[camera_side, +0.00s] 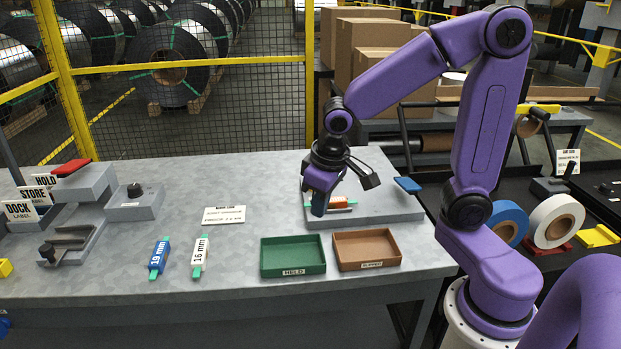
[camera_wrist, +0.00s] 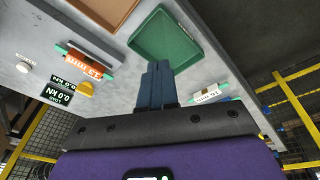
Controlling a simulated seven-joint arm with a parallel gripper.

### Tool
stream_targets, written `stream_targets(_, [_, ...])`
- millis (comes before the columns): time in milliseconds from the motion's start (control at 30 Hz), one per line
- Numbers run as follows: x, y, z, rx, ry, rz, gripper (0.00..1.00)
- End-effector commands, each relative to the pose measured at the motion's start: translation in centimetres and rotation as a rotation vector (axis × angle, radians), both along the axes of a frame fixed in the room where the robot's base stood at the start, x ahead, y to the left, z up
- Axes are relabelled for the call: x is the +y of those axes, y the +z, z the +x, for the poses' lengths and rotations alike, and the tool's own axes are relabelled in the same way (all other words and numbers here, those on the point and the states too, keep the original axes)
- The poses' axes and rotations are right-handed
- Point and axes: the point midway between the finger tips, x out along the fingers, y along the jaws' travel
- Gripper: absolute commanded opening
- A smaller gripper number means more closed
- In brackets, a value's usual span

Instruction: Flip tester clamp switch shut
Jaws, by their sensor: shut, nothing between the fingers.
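My gripper (camera_side: 319,208) points down over the left part of a low grey slab (camera_side: 375,212), with its blue fingers together and empty. The shut fingers also show in the wrist view (camera_wrist: 157,72). An orange 13 mm piece with green ends (camera_side: 342,203) lies on the slab just right of the fingers; its label reads in the wrist view (camera_wrist: 86,62). A blue paddle (camera_side: 408,185) sits at the slab's right end. A grey bench device (camera_side: 90,185) at the left carries a red lever (camera_side: 71,167). I cannot tell for certain which part is the clamp switch.
A green tray (camera_side: 293,273) and a brown tray (camera_side: 367,264) stand at the table's front. A blue 19 mm piece (camera_side: 159,257) and a white 16 mm piece (camera_side: 199,257) lie left of them.

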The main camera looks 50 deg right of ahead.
Motion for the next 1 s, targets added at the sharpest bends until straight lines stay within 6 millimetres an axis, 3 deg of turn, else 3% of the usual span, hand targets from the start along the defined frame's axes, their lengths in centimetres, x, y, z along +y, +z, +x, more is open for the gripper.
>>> stream_targets(200, [-2.7, -0.2, 4.5, -0.049, -0.239, 0.004, 0.0])
stream_targets(500, [-7.6, -0.5, 9.4, -0.121, -0.557, 0.013, 0.0])
stream_targets(800, [-12.9, -0.9, 12.4, -0.187, -0.833, 0.018, 0.0])
stream_targets(1000, [-14.9, -1.0, 13.1, -0.212, -0.923, 0.02, 0.0])
